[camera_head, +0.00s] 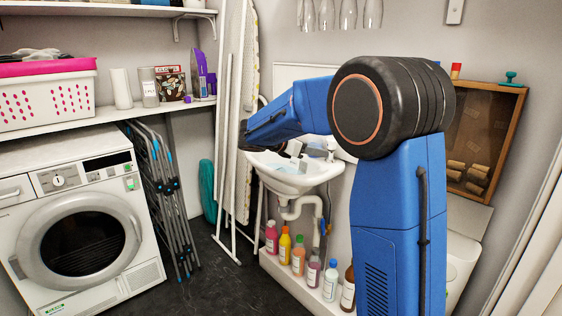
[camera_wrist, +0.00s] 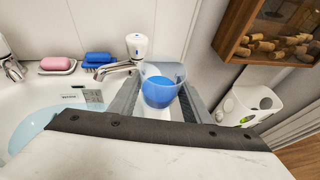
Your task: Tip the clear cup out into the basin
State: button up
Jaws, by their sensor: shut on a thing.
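The clear cup (camera_wrist: 163,72) shows in the wrist view with blue contents in its lower part. It looks upright, with its wide rim at the top. My gripper (camera_wrist: 161,88) is shut on the cup, one grey finger on each side. The white basin (camera_wrist: 22,108) is left of my gripper in the wrist view and has pale blue water in it. The basin also shows in the head view (camera_head: 292,183), partly behind my arm. I cannot make out the cup in the head view.
Taps (camera_wrist: 122,66) stand at the basin's back, near the cup. A pink soap (camera_wrist: 57,65) and a blue soap (camera_wrist: 98,59) lie on the back ledge. A wooden cork case (camera_wrist: 268,35) and a white holed container (camera_wrist: 248,105) are at right. Several bottles (camera_head: 299,256) stand below the basin.

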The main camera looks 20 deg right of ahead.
jog(key=w+a+f+n+t+y, duration=0.1)
jog(key=w+f+n+t, duration=0.1)
jog(key=w+f, duration=0.3)
jog(key=shift+w+a+f+n+t, duration=0.25)
jog(key=shift+w+n+t, duration=0.15)
jog(key=shift+w, duration=0.1)
